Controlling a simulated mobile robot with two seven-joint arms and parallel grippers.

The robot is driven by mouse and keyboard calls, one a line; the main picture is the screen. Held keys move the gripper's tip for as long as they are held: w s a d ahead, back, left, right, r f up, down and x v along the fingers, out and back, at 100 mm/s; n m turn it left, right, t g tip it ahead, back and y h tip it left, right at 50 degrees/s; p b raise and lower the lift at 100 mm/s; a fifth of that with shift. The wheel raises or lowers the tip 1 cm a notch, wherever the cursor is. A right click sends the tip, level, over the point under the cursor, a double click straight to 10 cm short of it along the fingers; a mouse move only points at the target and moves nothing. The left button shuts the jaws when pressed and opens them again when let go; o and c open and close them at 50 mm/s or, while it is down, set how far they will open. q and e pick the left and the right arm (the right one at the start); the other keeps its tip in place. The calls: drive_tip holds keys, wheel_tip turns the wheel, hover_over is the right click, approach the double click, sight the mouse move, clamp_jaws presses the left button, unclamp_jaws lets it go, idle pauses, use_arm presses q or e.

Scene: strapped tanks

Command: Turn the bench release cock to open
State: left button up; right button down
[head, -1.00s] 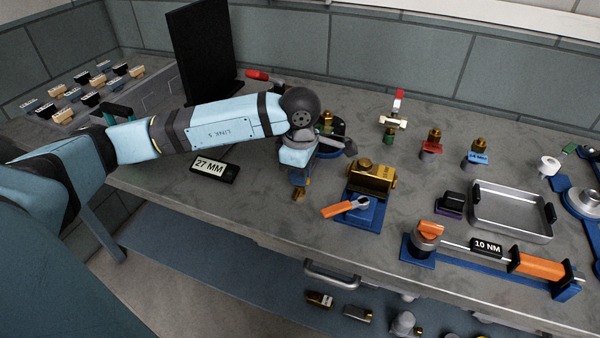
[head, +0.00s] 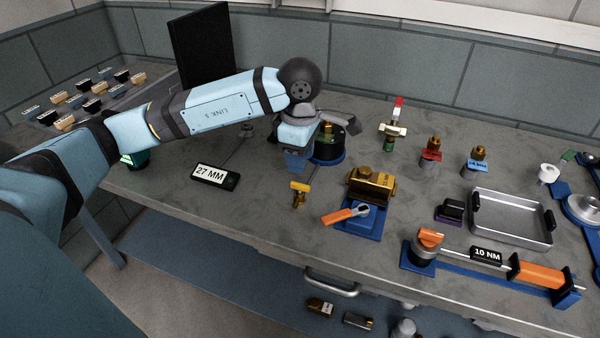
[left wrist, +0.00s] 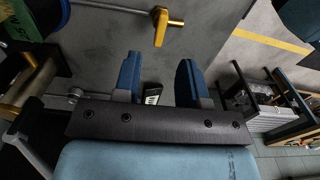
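A small brass-yellow lever handle (head: 299,190), which I take for the bench release cock, stands on the bench left of the blue-based brass block. In the left wrist view the yellow handle (left wrist: 161,27) sits at the end of a metal rod, beyond the fingers. My left gripper (head: 295,163) is just behind and above the handle in the head view, apart from it. Its blue fingers are spread with nothing held between them, as the left wrist view (left wrist: 159,80) shows. The arm hides part of the bench behind it. My right gripper is not in view.
A 27 MM tag (head: 215,177) lies left of the handle. A brass block with an orange lever (head: 346,215) stands close on the right. A round dark-and-blue fitting (head: 328,148) is just behind the gripper. A metal tray (head: 511,217) is farther right.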

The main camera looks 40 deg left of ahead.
sight(300, 184)
use_arm(q)
wheel_tip(300, 184, up, 7)
drive_tip(key=shift+f, duration=0.1)
idle(0.7)
